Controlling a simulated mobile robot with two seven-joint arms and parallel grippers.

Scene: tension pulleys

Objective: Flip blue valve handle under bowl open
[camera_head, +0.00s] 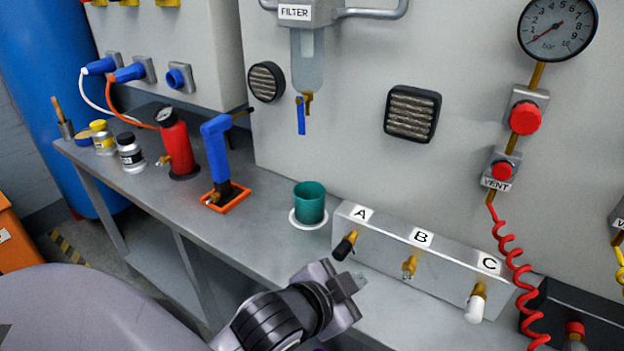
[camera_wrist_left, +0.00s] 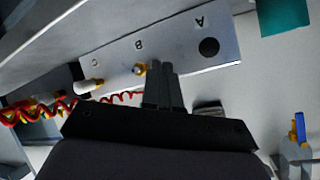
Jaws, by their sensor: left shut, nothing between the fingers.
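The blue valve handle (camera_head: 301,116) hangs straight down beside a small brass valve (camera_head: 308,102) under the clear filter bowl (camera_head: 307,62) on the wall. In the left wrist view the blue handle (camera_wrist_left: 299,127) shows at the lower right edge. My left gripper (camera_head: 354,281) is shut and empty. It is well below the handle, in front of the bench and near the A-B-C block, and does not touch the handle. My right gripper is not in view.
A metal block (camera_head: 386,257) marked A, B and C with brass fittings stands on the bench. A green cup (camera_head: 310,203) stands left of it, on a white disc. A blue tool (camera_head: 217,150) and red cylinder (camera_head: 176,144) stand further left. A red coiled hose (camera_head: 508,252) hangs at right.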

